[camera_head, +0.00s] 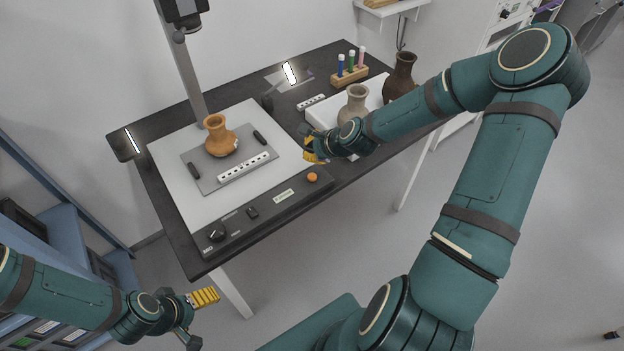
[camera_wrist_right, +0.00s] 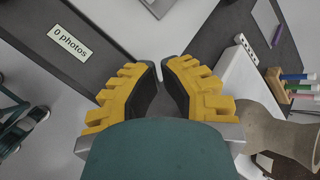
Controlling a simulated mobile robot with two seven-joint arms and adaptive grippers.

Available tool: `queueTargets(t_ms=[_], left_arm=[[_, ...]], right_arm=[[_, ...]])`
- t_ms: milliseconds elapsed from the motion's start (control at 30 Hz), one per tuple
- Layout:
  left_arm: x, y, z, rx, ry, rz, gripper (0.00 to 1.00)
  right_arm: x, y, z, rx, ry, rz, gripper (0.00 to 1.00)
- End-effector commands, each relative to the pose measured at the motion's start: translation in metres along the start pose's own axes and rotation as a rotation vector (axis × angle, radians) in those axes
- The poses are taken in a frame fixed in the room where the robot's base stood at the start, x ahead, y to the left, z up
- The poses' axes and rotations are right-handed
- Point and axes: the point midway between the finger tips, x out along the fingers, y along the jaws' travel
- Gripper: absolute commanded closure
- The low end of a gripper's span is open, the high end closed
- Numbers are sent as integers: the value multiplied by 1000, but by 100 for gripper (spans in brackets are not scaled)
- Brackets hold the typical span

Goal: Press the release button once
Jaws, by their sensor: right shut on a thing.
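The control panel (camera_head: 235,228) runs along the table's front edge. A round orange button (camera_head: 312,177), apparently the release button, is at its right end. A small display (camera_head: 284,195) is beside it; in the right wrist view this display (camera_wrist_right: 70,45) reads "0 photos". My right gripper (camera_head: 309,153) is above and behind the orange button, apart from it. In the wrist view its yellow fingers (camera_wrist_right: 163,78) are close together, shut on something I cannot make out. The orange button does not show there. My left gripper (camera_head: 205,312) is open at the lower left, off the table.
An orange-brown jug (camera_head: 218,139) stands on the grey mat (camera_head: 200,177) beside a white scale bar (camera_head: 243,167). A knob (camera_head: 215,232) and black switch (camera_head: 253,212) are on the panel. A beige vase (camera_head: 355,101), dark vase (camera_head: 402,72) and pen rack (camera_head: 350,76) stand behind my right arm.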

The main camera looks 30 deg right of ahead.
Motion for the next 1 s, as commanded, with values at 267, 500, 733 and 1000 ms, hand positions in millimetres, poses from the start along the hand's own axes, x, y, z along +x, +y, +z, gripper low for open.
queueTargets(t_ms=[267, 500, 733, 1000], left_arm=[[36, -13, 0, 4, 5, 0, 21], [46, -17, -2, 5, 13, 0, 21], [45, -17, -2, 5, 14, 0, 21], [45, -17, -2, 5, 14, 0, 21]], right_arm=[[30, 22, -21, 0, -1, 1, 100], [42, 30, -30, 0, -1, 0, 100], [42, 30, -30, -1, 0, 0, 100], [42, 30, -30, -1, -1, 0, 100]])
